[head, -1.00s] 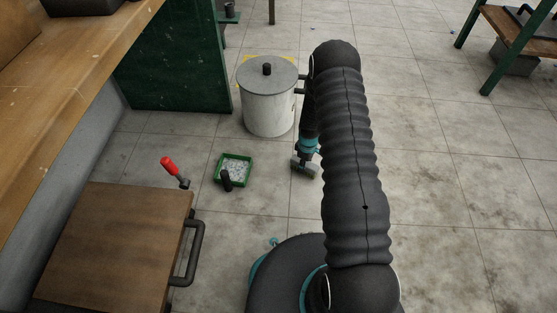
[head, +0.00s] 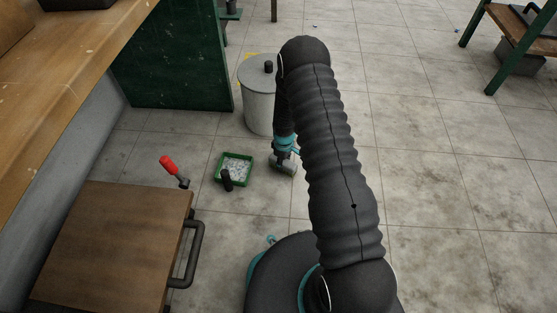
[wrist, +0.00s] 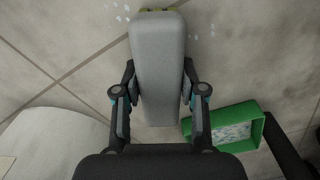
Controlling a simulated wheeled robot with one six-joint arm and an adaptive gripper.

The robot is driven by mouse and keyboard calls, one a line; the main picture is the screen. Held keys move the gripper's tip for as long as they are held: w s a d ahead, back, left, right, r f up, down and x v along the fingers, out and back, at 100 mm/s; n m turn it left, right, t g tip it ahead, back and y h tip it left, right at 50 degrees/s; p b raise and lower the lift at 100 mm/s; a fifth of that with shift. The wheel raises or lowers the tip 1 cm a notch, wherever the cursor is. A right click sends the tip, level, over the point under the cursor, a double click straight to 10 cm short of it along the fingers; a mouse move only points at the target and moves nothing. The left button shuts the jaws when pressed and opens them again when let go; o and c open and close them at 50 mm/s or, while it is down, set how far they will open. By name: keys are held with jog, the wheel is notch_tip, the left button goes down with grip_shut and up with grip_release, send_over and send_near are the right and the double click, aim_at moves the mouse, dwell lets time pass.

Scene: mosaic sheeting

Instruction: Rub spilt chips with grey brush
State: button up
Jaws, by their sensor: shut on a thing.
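My gripper (wrist: 160,88) is shut on the grey brush (wrist: 158,50), a long grey block that runs up the wrist view between the fingers, with a yellow-green edge at its far end. In the head view my gripper (head: 284,154) points down close to the floor, between the tray and the bin, and part of the brush (head: 286,169) shows under it. Small white chips (wrist: 122,17) lie on the floor on both sides of the brush's far end. Whether the brush touches the floor is unclear.
A green tray (head: 219,167) with pale chips and a black handle stands just left of my gripper. A lidded white bin (head: 257,105) is close behind. A red-handled tool (head: 169,166) and a wooden cabinet (head: 110,240) are at left. Floor at right is clear.

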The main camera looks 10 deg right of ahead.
jog(key=shift+w+a, duration=0.1)
jog(key=shift+a, duration=0.35)
notch_tip(320, 180, up, 8)
jog(key=p, duration=0.3)
jog(key=shift+r+p, duration=0.1)
jog(key=shift+p, duration=0.2)
